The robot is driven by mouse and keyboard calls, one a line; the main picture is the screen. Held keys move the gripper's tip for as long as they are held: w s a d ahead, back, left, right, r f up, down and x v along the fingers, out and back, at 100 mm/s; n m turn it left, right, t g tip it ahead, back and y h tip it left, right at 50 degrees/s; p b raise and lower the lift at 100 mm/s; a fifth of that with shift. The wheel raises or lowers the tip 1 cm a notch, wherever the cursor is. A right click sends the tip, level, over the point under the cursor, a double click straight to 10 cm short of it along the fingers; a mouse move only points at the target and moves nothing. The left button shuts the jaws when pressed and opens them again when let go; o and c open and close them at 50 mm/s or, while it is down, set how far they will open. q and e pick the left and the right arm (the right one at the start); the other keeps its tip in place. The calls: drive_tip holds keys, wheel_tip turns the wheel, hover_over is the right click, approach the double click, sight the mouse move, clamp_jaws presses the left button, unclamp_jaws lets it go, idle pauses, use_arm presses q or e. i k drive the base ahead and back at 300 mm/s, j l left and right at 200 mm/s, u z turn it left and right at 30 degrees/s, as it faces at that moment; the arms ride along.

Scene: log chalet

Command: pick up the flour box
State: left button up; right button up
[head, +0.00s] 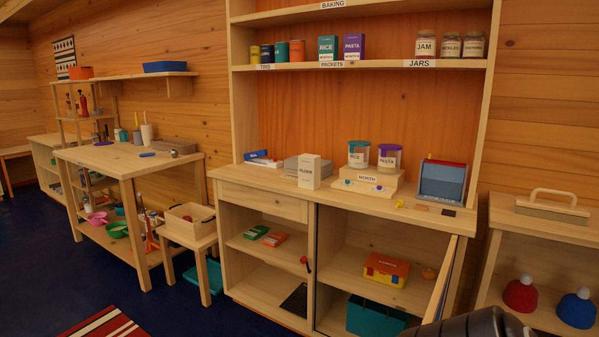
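The flour box (308,172) is a white upright carton with a dark label. It stands on the wooden cabinet's countertop (330,195), left of the middle, in front of a grey box. No gripper is in the head view. A dark, rounded part at the bottom right edge looks like part of my arm.
A grey box (292,164) sits behind the flour box. To its right, a wooden stand (372,188) holds two labelled jars. A blue and red box (442,181) stands farther right. Shelves with tins, packets and jars hang above. A cabinet door (441,280) is open at the right.

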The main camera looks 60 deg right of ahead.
sight(309, 163)
drive_tip(key=i+z, duration=0.3)
drive_tip(key=i, duration=0.2)
drive_tip(key=i+j+z, duration=0.1)
drive_tip(key=i+z, duration=0.25)
drive_tip(key=i, duration=0.15)
drive_tip(key=i+z, duration=0.8)
drive_tip(key=z, duration=0.15)
drive_tip(key=i+z, duration=0.2)
drive_tip(key=z, duration=0.15)
drive_tip(key=i+z, duration=0.5)
drive_tip(key=z, duration=0.2)
